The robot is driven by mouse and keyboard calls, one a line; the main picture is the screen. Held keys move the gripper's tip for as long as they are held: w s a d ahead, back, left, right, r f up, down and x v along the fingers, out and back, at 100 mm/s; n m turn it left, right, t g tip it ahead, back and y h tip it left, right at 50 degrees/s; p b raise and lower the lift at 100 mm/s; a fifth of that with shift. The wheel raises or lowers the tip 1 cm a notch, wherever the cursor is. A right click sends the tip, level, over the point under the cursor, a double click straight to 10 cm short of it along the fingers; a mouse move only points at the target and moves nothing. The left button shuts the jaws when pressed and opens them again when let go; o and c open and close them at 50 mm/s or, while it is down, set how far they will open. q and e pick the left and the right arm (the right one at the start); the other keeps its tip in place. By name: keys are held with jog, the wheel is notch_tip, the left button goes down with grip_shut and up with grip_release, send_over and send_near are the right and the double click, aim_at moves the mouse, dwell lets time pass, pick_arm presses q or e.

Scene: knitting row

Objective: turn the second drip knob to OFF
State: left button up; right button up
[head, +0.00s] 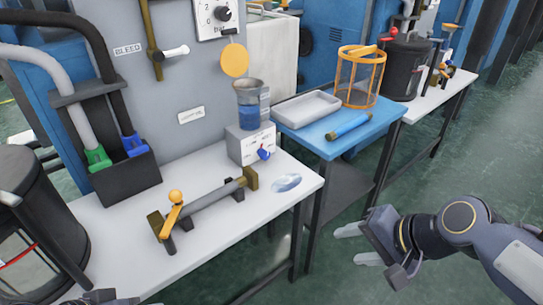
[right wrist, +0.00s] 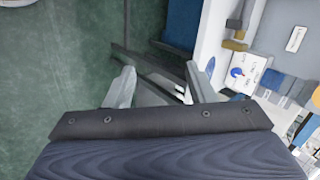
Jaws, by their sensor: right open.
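A blue knob (head: 263,151) sits on the front of a pale box (head: 243,146) on the near white table, under a cup of blue liquid (head: 250,112). The knob also shows in the right wrist view (right wrist: 237,73), beside small lettering I cannot read. I cannot tell which knob counts as second. My right gripper (head: 357,244) is open and empty over the floor, right of the near table and well apart from the knob. It also shows in the right wrist view (right wrist: 158,85). A dark part at the bottom left, likely my left gripper (head: 100,297), is mostly cut off.
A grey bar with an orange-knobbed lever (head: 174,198) lies on the near white table (head: 110,240). Green floor around my right gripper is clear.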

jog(key=w+a+r+m+y, duration=0.2)
jog(key=w+a+m+y, duration=0.15)
jog(key=w+m, duration=0.45)
jog(key=m+t+y, duration=0.3)
jog(key=m, duration=1.5)
send_near(268, 155)
jog(key=shift+w+a+f, duration=0.1)
jog(key=shift+a+f, duration=0.1)
jog(key=shift+a, duration=0.2)
jog(key=shift+w+a+f, duration=0.2)
jog(key=shift+w+a, duration=0.05)
jog(key=b+x, duration=0.1)
jog(key=x, duration=0.6)
jog(key=shift+b, duration=0.3)
jog(key=shift+r, duration=0.1)
jog(key=c, duration=1)
jog(key=shift+o, duration=0.2)
